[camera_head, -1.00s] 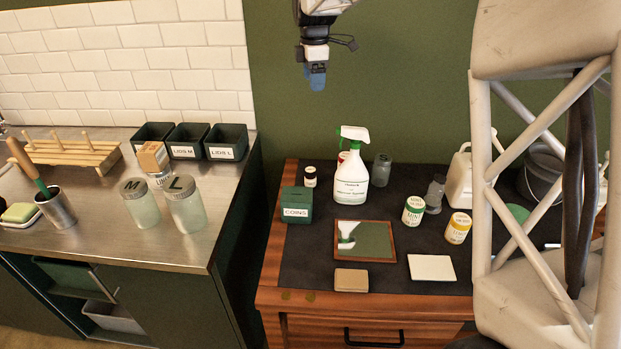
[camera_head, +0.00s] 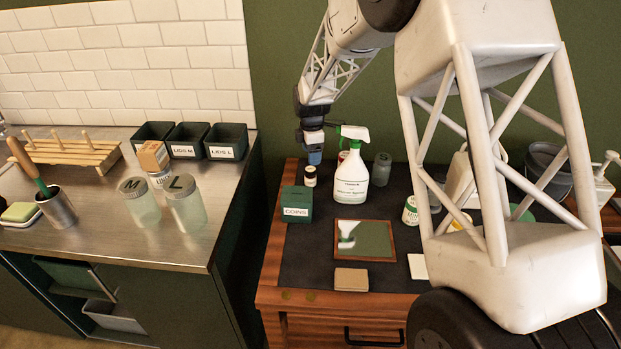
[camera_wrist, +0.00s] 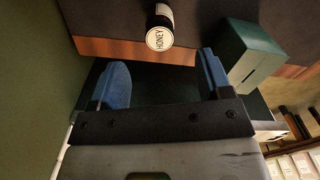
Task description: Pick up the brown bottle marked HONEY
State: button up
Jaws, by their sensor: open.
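The small dark brown bottle (camera_head: 310,180) stands on the dark table top, just behind the green COINS box (camera_head: 297,204). In the wrist view the bottle (camera_wrist: 163,14) shows its pale round lid marked HONEY, beyond the fingertips and roughly centred across the gap. My gripper (camera_head: 315,160) is close above the bottle in the head view. In the wrist view my gripper (camera_wrist: 161,66) is open, with two blue fingers apart and nothing between them. The COINS box (camera_wrist: 254,52) is right of the fingers there.
A white spray bottle (camera_head: 350,183) with a green-and-white head stands right of the bottle. A grey jar (camera_head: 381,170) stands behind it. A framed mirror (camera_head: 364,254) and a tan block (camera_head: 351,280) lie in front. My arm hides much of the table's right side.

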aim_at(311, 169)
jog(key=shift+f, duration=0.9)
jog(key=shift+f, duration=1.3)
jog(key=shift+a+f, duration=0.1)
jog(key=shift+f, duration=2.45)
jog(key=c, duration=1.1)
jog(key=shift+o, duration=0.2)
